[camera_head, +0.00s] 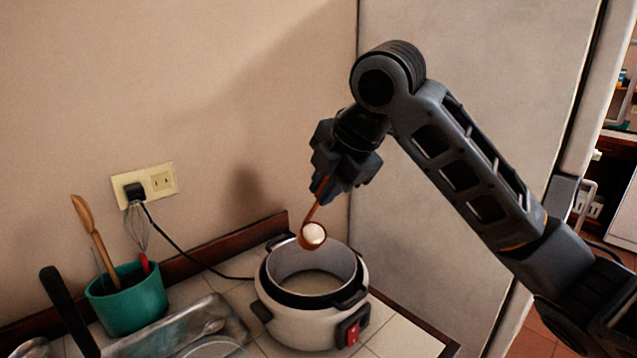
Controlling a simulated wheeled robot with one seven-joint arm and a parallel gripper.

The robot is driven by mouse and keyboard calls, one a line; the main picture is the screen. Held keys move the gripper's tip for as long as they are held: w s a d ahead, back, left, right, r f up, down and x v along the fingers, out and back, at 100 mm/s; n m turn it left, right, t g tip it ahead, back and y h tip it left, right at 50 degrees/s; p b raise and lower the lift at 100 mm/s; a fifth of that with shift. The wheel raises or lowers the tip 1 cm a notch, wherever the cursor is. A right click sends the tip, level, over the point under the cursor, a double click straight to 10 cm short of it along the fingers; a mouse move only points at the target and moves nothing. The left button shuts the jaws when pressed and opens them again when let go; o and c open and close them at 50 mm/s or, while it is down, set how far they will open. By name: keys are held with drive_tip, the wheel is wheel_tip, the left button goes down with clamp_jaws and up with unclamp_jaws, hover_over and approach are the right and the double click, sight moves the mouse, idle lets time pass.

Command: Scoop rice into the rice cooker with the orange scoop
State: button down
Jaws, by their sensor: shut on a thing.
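My gripper (327,188) is shut on the handle of the orange scoop (314,209). The scoop hangs down from it, with its bowl lowest. White rice (314,233) shows in the scoop's bowl. The bowl is above the open rice cooker (290,313), near the far side of its rim, apart from it as far as I can tell. The rice cooker is white with a dark rim and a red switch on its front. Its lid is off and its pot looks pale inside; the pot's bottom is partly hidden.
A teal pot (130,303) with utensils stands on the left. A metal tray (180,330) lies between it and the cooker. A black cord runs from the wall outlet (146,186) toward the cooker. The wall is close behind, and a grey panel (440,60) stands on the right.

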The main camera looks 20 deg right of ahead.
drive_tip(key=s+d+f+t+y+b, duration=0.1)
drive_tip(key=s+f+t+b, duration=0.5)
drive_tip(key=b, duration=1.6)
drive_tip(key=shift+s+d+f+t+y+b, duration=0.3)
drive_tip(key=shift+s+f+t+y, duration=0.15)
drive_tip(key=shift+t, duration=0.55)
drive_tip(key=shift+r, duration=0.1)
drive_tip(key=shift+r, duration=0.1)
